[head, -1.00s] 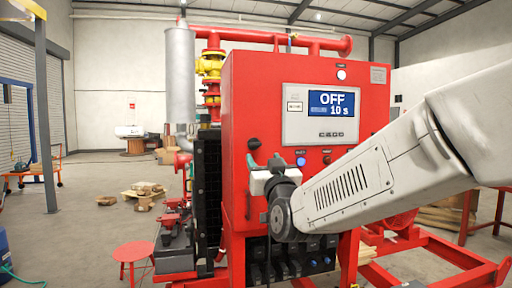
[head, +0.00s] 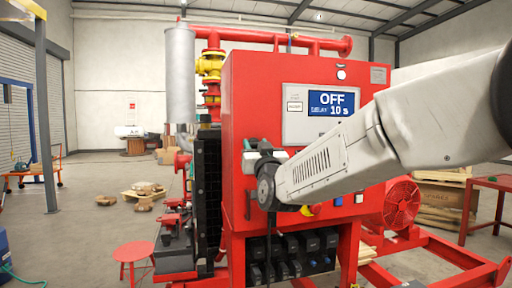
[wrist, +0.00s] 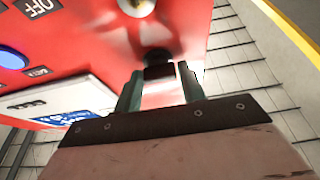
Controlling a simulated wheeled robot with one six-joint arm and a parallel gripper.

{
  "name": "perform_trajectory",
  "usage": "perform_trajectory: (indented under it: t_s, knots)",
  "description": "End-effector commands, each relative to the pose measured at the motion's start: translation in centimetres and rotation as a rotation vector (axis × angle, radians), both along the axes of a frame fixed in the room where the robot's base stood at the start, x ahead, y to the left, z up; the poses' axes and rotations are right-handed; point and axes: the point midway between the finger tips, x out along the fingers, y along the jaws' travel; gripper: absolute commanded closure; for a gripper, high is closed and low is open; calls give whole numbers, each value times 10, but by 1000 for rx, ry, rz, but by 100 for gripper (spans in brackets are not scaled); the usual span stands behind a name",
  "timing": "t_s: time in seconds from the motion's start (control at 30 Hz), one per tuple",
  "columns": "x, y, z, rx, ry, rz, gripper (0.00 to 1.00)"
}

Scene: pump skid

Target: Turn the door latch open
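The red control cabinet (head: 240,95) has its front facing me in the head view, with a display reading OFF 10 s. In the wrist view a short black part (wrist: 157,64), which looks like the door latch, stands out from the red panel. My gripper (wrist: 159,75) has its two green fingers apart, one on each side of this black part, with a gap visible to each. In the head view my gripper (head: 256,146) is at the cabinet's left front edge, and my wrist hides the latch. The latch's exact angle is hard to tell.
A blue button (wrist: 12,57) and a silver round fitting (wrist: 136,6) sit on the panel near my gripper. A red stool (head: 133,252) stands at the lower left. A red fan guard (head: 402,204) and skid rails are at the right. The floor at left is mostly open.

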Motion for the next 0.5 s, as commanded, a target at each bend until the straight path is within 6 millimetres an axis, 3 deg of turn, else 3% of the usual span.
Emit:
perform_trajectory:
  t_s: [0.03, 0.1, 0.5]
  knots:
    - [0, 0, 0, 0, 0, 0, 74]
    - [0, 0, 0, 0, 0, 0, 88]
    - [0, 0, 0, -56, -15, 0, 88]
